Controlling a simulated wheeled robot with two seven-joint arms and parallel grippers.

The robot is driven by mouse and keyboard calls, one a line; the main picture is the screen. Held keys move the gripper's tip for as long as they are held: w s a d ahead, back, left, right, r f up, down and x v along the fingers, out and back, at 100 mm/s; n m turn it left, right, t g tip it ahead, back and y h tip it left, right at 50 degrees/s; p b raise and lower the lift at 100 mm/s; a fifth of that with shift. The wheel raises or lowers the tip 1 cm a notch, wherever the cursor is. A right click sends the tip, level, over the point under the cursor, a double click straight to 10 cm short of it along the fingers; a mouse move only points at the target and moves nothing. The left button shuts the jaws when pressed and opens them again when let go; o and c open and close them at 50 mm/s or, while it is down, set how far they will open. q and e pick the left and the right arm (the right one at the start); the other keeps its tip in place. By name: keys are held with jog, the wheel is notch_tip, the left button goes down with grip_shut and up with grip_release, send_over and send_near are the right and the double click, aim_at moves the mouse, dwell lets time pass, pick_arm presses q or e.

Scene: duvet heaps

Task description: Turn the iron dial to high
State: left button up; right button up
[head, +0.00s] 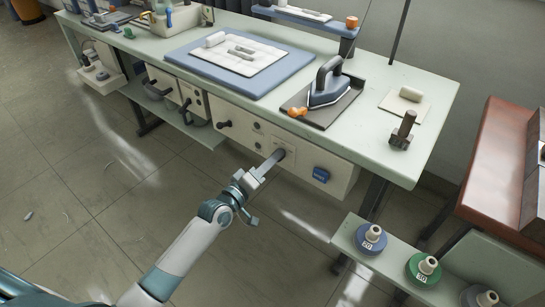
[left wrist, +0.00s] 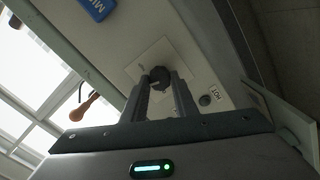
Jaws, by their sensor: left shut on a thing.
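My left gripper (head: 272,162) reaches up to the front panel (head: 230,108) below the green worktable. In the left wrist view its two fingers (left wrist: 160,95) are shut on a dark round dial (left wrist: 157,76), which sits on a pale square plate (left wrist: 143,60). The fingers hide part of the dial, and I cannot read its setting. The iron (head: 328,84) stands on a dark rest (head: 345,99) on the tabletop. My right gripper is not in view.
A blue label block (head: 321,175) is on the panel right of the gripper. A blue pad (head: 190,62) with white cloth lies on the table. Spools (head: 371,240) sit on a low shelf.

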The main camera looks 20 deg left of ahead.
pick_arm(q)
jog(key=shift+m+p, duration=2.05)
jog(key=shift+m, duration=2.15)
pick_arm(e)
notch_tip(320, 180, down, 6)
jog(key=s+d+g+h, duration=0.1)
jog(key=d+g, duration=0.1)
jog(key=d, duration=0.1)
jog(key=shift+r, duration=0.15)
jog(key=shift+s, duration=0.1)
pick_arm(q)
jog(key=o, duration=1.1)
jog(key=shift+c, duration=0.2)
jog(key=shift+s, duration=0.1)
jog(key=v, duration=1.7)
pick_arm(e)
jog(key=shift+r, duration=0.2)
